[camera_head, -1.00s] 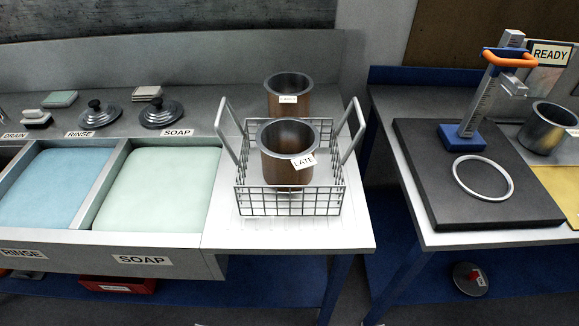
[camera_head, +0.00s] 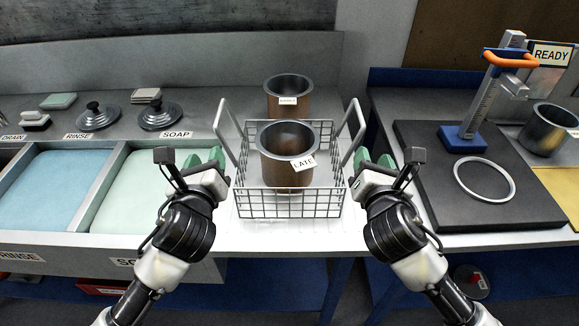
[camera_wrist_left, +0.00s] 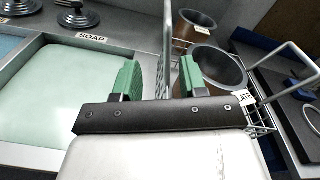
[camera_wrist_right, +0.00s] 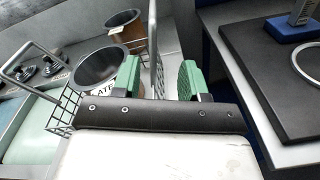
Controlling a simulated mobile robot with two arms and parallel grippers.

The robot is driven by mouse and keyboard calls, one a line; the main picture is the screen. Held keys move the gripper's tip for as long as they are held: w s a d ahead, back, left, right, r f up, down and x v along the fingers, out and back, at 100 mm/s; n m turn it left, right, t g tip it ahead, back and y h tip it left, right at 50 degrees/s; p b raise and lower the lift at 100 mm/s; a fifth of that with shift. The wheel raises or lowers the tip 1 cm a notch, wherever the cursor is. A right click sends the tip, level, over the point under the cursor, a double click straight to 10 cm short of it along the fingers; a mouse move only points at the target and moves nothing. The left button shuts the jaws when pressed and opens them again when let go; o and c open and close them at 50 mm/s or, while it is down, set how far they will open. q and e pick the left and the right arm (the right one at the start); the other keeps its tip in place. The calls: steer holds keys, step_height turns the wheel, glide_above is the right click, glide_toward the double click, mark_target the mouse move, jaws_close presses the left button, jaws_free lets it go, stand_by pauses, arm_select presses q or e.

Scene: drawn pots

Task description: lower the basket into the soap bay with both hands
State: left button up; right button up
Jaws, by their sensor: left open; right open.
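The wire basket (camera_head: 290,205) stands on the steel counter, its two handles upright, with a copper pot (camera_head: 283,160) labelled LATE inside. The soap bay (camera_head: 135,180), filled with pale green liquid, is left of the basket; it also shows in the left wrist view (camera_wrist_left: 60,95). My left gripper (camera_head: 205,160) is open at the basket's left handle (camera_wrist_left: 166,50), which shows between its green fingers in the left wrist view. My right gripper (camera_head: 376,162) is open at the right handle (camera_wrist_right: 153,45), which shows between its fingers in the right wrist view. Neither gripper is closed on a handle.
Another copper pot (camera_head: 288,92) stands behind the basket. The blue rinse bay (camera_head: 52,185) lies left of the soap bay. Two dark lids (camera_head: 160,116) sit behind the bays. On the right table are a black mat (camera_head: 430,150), a ring (camera_head: 484,179) and an upright gauge (camera_head: 485,95).

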mark_target(215, 126)
arm_select(q)
steer(key=shift+w+d+r+m+t, duration=0.15)
steer(key=shift+r+m, duration=0.25)
steer(key=shift+m, duration=0.1)
steer(key=shift+w+d+r+m+t, duration=0.1)
steer(key=shift+r+m+t, duration=0.05)
steer(key=shift+r+m, duration=0.3)
arm_select(e)
steer(key=shift+w+a+r+n+t, duration=0.1)
steer(key=shift+w+r+n+t, duration=0.05)
steer(key=shift+r+n, duration=0.3)
steer(key=shift+w+a+r+n+t, duration=0.15)
steer(key=shift+r+n, duration=0.15)
steer(key=shift+n, duration=0.15)
arm_select(q)
steer(key=shift+w+f, duration=0.1)
steer(key=w, duration=1)
steer(key=shift+w, duration=0.35)
arm_select(e)
steer(key=w, duration=1)
steer(key=shift+w, duration=0.4)
arm_select(q)
jaws_close()
arm_select(e)
jaws_close()
